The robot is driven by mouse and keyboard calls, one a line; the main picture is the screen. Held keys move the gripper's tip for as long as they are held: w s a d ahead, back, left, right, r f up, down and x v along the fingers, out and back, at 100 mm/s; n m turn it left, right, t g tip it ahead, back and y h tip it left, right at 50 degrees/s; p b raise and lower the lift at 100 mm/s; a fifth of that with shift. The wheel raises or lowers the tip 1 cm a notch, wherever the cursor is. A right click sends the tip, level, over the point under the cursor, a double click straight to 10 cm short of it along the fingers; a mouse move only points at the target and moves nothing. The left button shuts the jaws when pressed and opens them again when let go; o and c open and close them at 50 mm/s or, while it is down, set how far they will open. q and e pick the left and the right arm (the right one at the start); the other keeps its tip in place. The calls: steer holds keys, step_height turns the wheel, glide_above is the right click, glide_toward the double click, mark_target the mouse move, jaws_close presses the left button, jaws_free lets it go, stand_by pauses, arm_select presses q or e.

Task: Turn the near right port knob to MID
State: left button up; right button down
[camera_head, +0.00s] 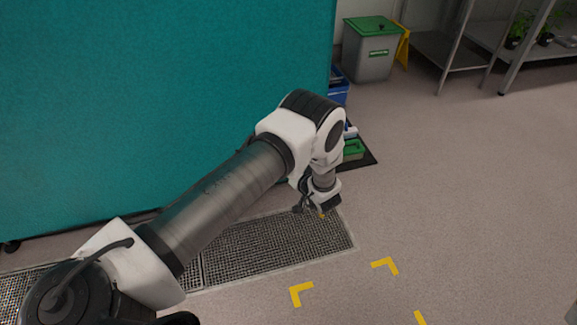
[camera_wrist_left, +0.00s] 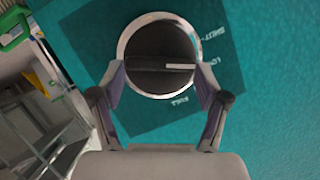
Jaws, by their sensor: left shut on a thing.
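The port knob (camera_wrist_left: 158,48) shows in the left wrist view as a round black dial in a silver ring, with a raised bar across it. A white mark on the bar points to the picture's right. The knob sits on a dark square plate (camera_wrist_left: 223,80) with small white labels, slanted and hard to read; the mark lies close to one that may read LOW. My left gripper (camera_wrist_left: 160,82) has its fingers on both sides of the knob and is shut on it. In the head view my left gripper (camera_head: 320,203) is small, and the knob is hidden. My right gripper is out of view.
The teal wall (camera_head: 150,110) fills the left of the head view. A floor grate (camera_head: 270,247) lies below my left arm. A grey bin (camera_head: 368,55) with a green lid and metal shelving (camera_head: 452,50) stand behind. The floor at right is clear, with yellow corner marks (camera_head: 386,264).

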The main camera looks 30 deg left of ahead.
arm_select(q)
steer(key=shift+w+d+f+m+g+y+b, duration=0.15)
steer(key=shift+m+g+y+b, duration=0.2)
steer(key=shift+m+y+b, duration=0.6)
steer(key=shift+w+f+m+g+y+b, duration=0.15)
steer(key=shift+m+g+y+b, duration=0.25)
steer(key=shift+m, duration=1.05)
steer(key=o, duration=1.2)
steer(key=shift+c, duration=0.2)
steer(key=shift+s, duration=0.1)
steer(key=v, duration=1.2)
